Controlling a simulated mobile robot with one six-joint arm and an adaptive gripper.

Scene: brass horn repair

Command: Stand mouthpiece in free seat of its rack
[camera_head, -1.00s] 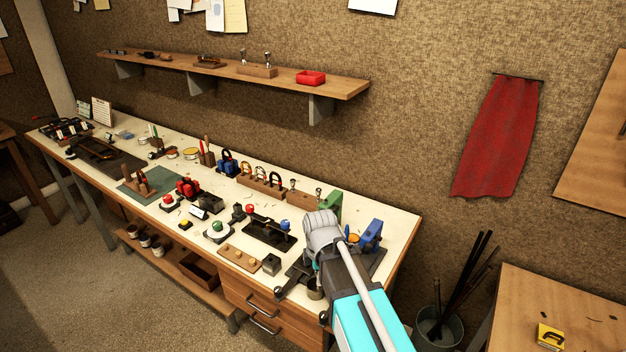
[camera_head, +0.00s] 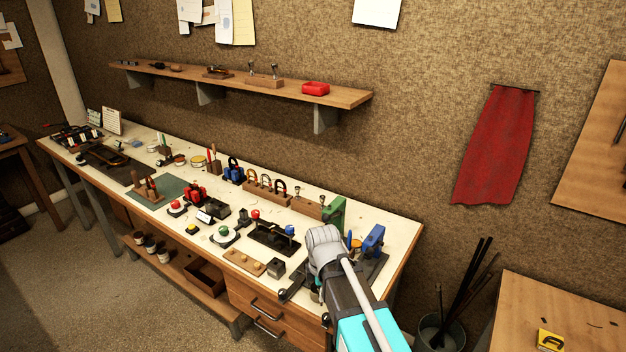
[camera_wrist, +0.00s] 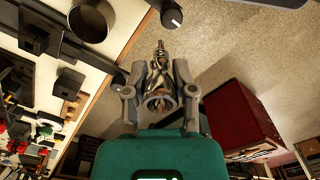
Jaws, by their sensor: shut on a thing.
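My gripper (camera_wrist: 164,78) is shut on a shiny metal mouthpiece (camera_wrist: 159,85) in the wrist view. Its wide cup end faces the camera and its narrow shank points away, above the floor beside the bench edge. In the head view my arm hides the mouthpiece and most of my gripper, near the front right of the bench. A wooden rack block (camera_head: 307,207) stands at the back of the bench, beside a green tool. It seems to hold small metal mouthpieces; its seats are too small to make out. A similar block with two metal pieces (camera_head: 264,81) stands on the wall shelf.
The white workbench (camera_head: 390,228) is crowded with a padlock-like row (camera_head: 265,187), a green tool (camera_head: 334,213), a blue tool (camera_head: 373,240) and a black tray (camera_head: 272,240). A bucket with rods (camera_head: 440,330) stands at right. The bench's back right corner is clear.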

